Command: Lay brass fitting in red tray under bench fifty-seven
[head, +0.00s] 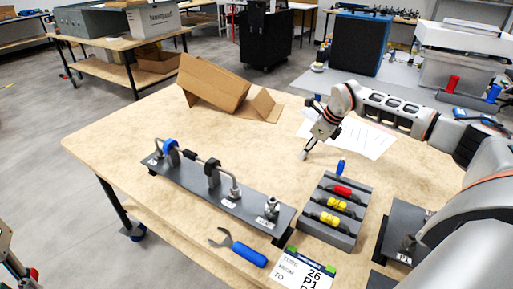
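I cannot make out a brass fitting for certain, and no red tray shows. A dark plate (192,190) on the wooden bench (130,125) carries a bent tube, a blue ring, a black clamp and metal fittings. My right gripper (304,154) is over the bench near the white paper sheet, pointing down. It is too small to tell whether its fingers are open or shut, and I see nothing in it. My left gripper is out of view. The space under the bench is mostly hidden.
A grey rack (318,228) holds yellow and red-handled tools. A blue-handled wrench (241,248) and a label card (300,272) lie at the front edge. Open cardboard (214,83) lies at the back.

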